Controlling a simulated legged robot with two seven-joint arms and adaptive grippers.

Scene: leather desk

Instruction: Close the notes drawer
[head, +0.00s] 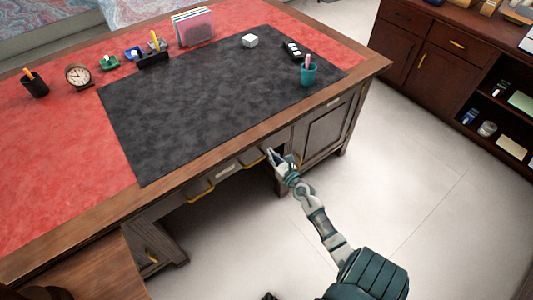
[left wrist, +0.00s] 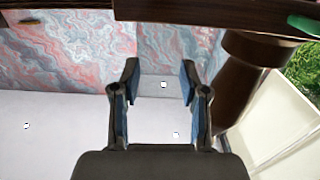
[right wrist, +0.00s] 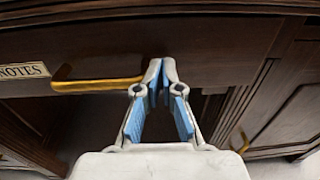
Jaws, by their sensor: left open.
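The notes drawer (right wrist: 215,65) has a dark wood front, a label reading NOTES (right wrist: 22,72) and a brass handle (right wrist: 97,85). In the head view its handle (head: 251,158) is on the desk's near side; I cannot tell how far the drawer stands out. My right gripper (right wrist: 160,68) has its fingertips together, empty, at the drawer front just right of the handle; whether they touch the wood is unclear. It also shows in the head view (head: 271,154). My left gripper (left wrist: 160,75) is open and empty in the left wrist view, away from the drawer.
The desktop holds a black mat (head: 200,100), a teal pen cup (head: 308,72), a white cube (head: 250,41), a clock (head: 78,76) and a dark pen cup (head: 35,86). A cabinet (head: 430,50) stands at the right. The floor (head: 420,170) between is clear.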

